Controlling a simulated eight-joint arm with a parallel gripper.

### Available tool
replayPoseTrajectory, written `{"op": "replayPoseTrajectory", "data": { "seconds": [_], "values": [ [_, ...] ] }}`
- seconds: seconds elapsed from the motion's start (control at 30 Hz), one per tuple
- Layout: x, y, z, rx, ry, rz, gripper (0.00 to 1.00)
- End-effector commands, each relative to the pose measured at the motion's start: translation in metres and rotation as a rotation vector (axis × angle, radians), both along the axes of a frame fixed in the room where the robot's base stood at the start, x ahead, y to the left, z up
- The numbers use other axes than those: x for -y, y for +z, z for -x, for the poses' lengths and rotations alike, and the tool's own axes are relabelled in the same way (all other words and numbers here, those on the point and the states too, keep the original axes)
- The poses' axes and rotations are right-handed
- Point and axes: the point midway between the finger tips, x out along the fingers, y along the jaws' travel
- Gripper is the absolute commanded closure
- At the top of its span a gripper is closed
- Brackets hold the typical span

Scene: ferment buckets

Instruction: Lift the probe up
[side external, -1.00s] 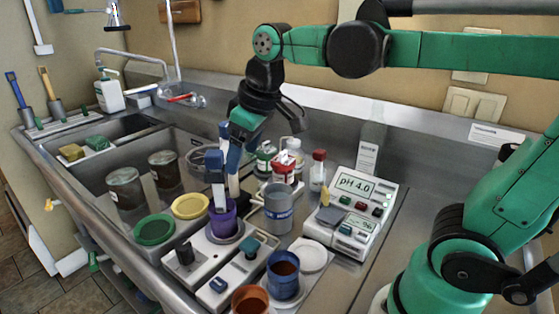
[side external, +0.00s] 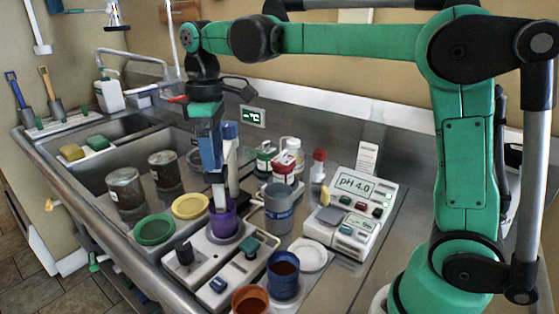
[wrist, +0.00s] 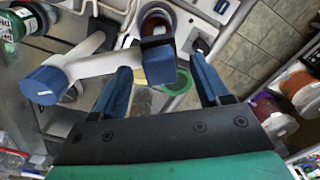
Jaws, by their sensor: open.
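The probe is a white shaft (side external: 219,198) standing in a purple cup (side external: 223,220). In the wrist view, its blue head (wrist: 159,64) shows at the end of a white arm (wrist: 92,58) from a blue-capped post (wrist: 42,86). In the side view, that post (side external: 231,165) stands behind the cup. My gripper (side external: 211,168) points down above the cup, and its blue fingers hide most of the head. In the wrist view, my gripper (wrist: 163,66) is open, with the head between its fingertips and a gap on each side.
A grey-blue beaker (side external: 279,208) stands right of the purple cup, near the pH meter (side external: 355,213). Yellow (side external: 191,206) and green (side external: 154,229) lids lie to the left. Several small bottles (side external: 283,168) stand behind. A blue cup (side external: 283,272) is in front.

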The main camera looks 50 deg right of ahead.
Motion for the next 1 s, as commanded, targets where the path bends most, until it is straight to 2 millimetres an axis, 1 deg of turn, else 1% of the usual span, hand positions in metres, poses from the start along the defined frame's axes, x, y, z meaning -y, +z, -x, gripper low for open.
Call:
{"op": "replayPoseTrajectory", "data": {
  "seconds": [0.1, 0.33, 0.37, 0.4, 0.47, 0.5, 0.6, 1.0],
  "values": [
    [0.0001, -0.0055, 0.0003, 0.0, 0.0, 0.0, 0.32],
    [0.0, -0.0062, 0.0004, 0.001, -0.001, -0.001, 0.32],
    [0.0, -0.0062, 0.0004, 0.001, -0.001, -0.001, 0.34],
    [0.0, -0.0062, 0.0004, 0.001, -0.001, -0.001, 0.46],
    [0.0, -0.0062, 0.0004, 0.001, -0.001, -0.001, 0.63],
    [0.0001, -0.0061, 0.0003, 0.001, -0.001, -0.001, 0.74],
    [0.0001, -0.0061, 0.0003, 0.001, -0.001, -0.001, 1.0],
    [0.0002, -0.006, 0.0002, 0.001, -0.001, 0.0, 1.0]
  ]
}}
